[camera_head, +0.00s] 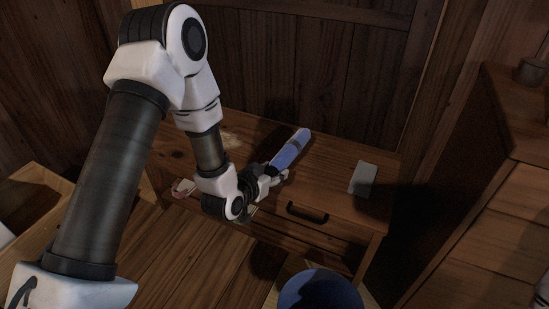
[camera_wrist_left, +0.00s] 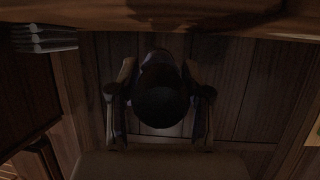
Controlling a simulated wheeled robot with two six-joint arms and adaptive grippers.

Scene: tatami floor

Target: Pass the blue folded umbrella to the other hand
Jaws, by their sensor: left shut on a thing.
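The blue folded umbrella (camera_head: 291,150) is held at a tilt by my left gripper (camera_head: 272,178), its blue end pointing up and right in the head view, over the wooden table (camera_head: 335,160). My left gripper is shut on the umbrella's lower part. In the left wrist view, the umbrella's dark round end (camera_wrist_left: 162,97) sits between the two fingers of my left gripper (camera_wrist_left: 160,108). The part inside the grip is hidden. My right gripper is not in view.
A grey flat box (camera_head: 363,178) lies on the table's right side. A small reddish-white object (camera_head: 183,187) lies at its left. A drawer handle (camera_head: 307,212) juts from the front. A blue round object (camera_head: 318,292) stands below. A wooden cabinet (camera_head: 505,165) is at right.

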